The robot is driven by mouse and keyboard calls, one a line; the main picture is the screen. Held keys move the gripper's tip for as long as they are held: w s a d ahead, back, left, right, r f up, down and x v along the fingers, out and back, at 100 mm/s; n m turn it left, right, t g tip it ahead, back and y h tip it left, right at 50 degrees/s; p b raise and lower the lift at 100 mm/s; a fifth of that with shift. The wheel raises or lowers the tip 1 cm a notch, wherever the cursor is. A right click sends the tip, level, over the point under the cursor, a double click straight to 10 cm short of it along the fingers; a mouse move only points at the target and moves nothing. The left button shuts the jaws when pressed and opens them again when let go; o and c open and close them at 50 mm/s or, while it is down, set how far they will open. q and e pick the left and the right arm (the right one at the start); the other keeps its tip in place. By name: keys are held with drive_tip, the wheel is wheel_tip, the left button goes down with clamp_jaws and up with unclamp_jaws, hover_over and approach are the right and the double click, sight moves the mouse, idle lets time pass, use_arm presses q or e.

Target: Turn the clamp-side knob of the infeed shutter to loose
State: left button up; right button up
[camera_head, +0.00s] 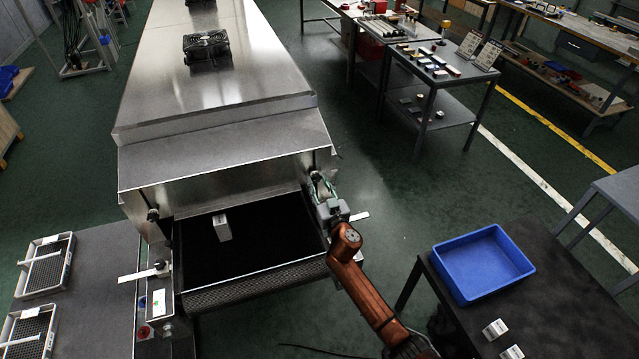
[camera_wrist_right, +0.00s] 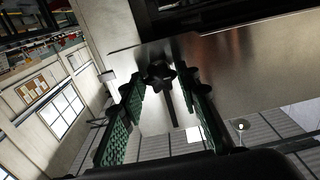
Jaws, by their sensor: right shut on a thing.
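The infeed shutter (camera_head: 225,185) is a metal panel across the mouth of the dryer, above the dark belt. In the right wrist view a black lobed knob (camera_wrist_right: 158,76) sits on a metal plate, with a dark slot below it. My right gripper (camera_wrist_right: 160,92) has its green-padded fingers on either side of this knob and is shut on it. In the head view my right gripper (camera_head: 322,188) is at the right side of the infeed and hides the knob there. Another knob (camera_head: 153,214) shows at the left side of the infeed. My left gripper is not in view.
A white carton (camera_head: 222,227) stands on the black infeed belt (camera_head: 262,245). A white lever (camera_head: 140,274) sticks out at the left. A blue bin (camera_head: 482,263) stands on a dark table at the right. Open green floor lies right of the dryer.

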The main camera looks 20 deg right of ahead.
drive_tip(key=shift+d, duration=0.1)
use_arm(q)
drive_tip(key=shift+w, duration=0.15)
use_arm(e)
drive_tip(key=shift+n, duration=0.3)
drive_tip(key=shift+n, duration=0.5)
drive_tip(key=n, duration=0.5)
drive_tip(key=shift+f, duration=0.1)
drive_tip(key=n, duration=0.7)
drive_tip(key=shift+n, duration=0.3)
drive_tip(key=n, duration=0.6)
drive_tip(key=shift+p, duration=0.4)
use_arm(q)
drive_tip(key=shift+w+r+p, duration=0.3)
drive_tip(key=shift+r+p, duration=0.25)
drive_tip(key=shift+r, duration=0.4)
use_arm(e)
drive_tip(key=n, duration=0.6)
drive_tip(key=shift+f, duration=0.1)
drive_tip(key=shift+n, duration=0.3)
